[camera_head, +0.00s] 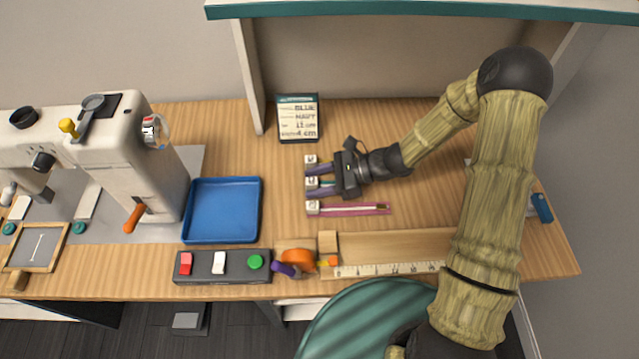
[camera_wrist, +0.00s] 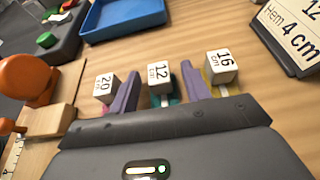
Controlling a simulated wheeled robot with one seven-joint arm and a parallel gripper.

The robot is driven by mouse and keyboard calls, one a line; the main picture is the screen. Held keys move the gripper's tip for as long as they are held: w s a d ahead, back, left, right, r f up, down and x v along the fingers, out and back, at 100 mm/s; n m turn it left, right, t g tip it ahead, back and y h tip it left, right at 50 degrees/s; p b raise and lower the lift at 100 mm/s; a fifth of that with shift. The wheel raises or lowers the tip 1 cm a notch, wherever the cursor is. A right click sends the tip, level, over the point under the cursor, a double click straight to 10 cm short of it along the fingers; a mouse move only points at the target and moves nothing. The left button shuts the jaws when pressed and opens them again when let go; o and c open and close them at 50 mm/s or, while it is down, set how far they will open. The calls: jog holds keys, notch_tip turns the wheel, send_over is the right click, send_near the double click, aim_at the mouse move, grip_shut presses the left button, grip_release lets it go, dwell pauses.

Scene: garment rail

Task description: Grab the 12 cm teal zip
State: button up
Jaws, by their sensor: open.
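The teal zip (camera_head: 327,183) lies on the wooden table, with a white block marked 12 cm (camera_wrist: 160,78) at its left end. Only a little teal (camera_wrist: 177,90) shows beside and behind this block in the wrist view. My gripper (camera_head: 310,180) is open, with its two purple fingers on either side of the teal zip's end. I cannot tell whether the fingers touch it. My gripper's dark body hides most of the teal zip.
A pink zip with a 20 cm block (camera_wrist: 105,86) lies beside one finger. A yellowish zip with a 16 cm block (camera_wrist: 222,66) lies beside the other. A blue tray (camera_head: 222,210) stands left. A card (camera_head: 298,119) stands behind; a ruler (camera_head: 388,269) lies in front.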

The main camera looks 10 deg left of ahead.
jog(key=c, duration=0.9)
jog(key=shift+o, duration=0.2)
jog(key=shift+r, duration=0.1)
notch_tip(320, 180, up, 10)
jog(key=shift+f+p, duration=0.1)
jog(key=shift+p, duration=0.5)
